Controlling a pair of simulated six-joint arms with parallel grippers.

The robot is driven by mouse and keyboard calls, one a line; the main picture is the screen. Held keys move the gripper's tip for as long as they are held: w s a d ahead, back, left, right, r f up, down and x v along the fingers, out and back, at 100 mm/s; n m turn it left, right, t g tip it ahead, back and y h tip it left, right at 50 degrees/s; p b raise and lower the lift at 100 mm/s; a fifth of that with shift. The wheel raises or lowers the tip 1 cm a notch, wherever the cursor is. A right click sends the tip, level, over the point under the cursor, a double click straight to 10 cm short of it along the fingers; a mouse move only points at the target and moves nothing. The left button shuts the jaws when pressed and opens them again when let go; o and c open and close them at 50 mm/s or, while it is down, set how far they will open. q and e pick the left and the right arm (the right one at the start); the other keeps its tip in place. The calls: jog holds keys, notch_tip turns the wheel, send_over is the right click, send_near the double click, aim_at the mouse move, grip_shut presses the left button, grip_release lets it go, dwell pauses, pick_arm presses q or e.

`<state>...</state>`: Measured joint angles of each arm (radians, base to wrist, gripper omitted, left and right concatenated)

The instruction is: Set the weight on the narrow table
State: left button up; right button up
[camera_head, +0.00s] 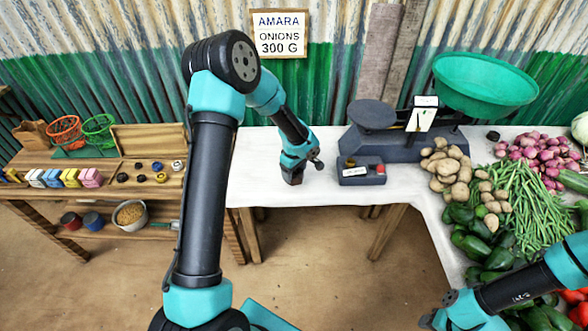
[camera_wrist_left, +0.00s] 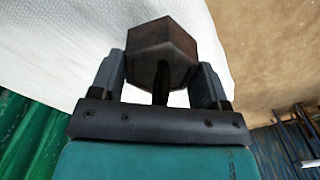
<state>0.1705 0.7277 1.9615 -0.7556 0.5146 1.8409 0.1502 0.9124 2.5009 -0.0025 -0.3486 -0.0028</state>
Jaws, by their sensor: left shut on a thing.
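The weight is a dark, rusty hexagonal block (camera_wrist_left: 162,52) in the left wrist view. My left gripper (camera_wrist_left: 160,88) is shut on it, with one finger on either side. In the head view my left gripper (camera_head: 293,174) points down at the white-topped table (camera_head: 262,155), over its left part. I cannot tell whether the weight touches the white top. My right gripper (camera_head: 432,317) is low at the right edge of the floor area in the head view; its fingers are too small and dark to read.
A balance scale (camera_head: 385,143) with a green pan (camera_head: 484,84) stands right of my left gripper. A small dark box (camera_head: 361,173) sits before it. Potatoes (camera_head: 447,168), beans and onions crowd the right. A wooden shelf (camera_head: 110,190) is at left.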

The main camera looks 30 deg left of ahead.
pick_arm(q)
jog(key=shift+w+a+f, duration=0.1)
jog(key=shift+w+a, duration=0.45)
jog(key=shift+w, duration=0.35)
jog(key=shift+w+a, duration=0.5)
jog(key=shift+w, duration=0.35)
jog(key=shift+w+a, duration=0.1)
jog(key=shift+w, duration=0.05)
jog(key=shift+w+a+f, duration=0.1)
jog(key=shift+w+f, duration=0.05)
jog(key=shift+f, duration=1.65)
jog(key=o, duration=1.6)
jog(key=shift+f, duration=0.15)
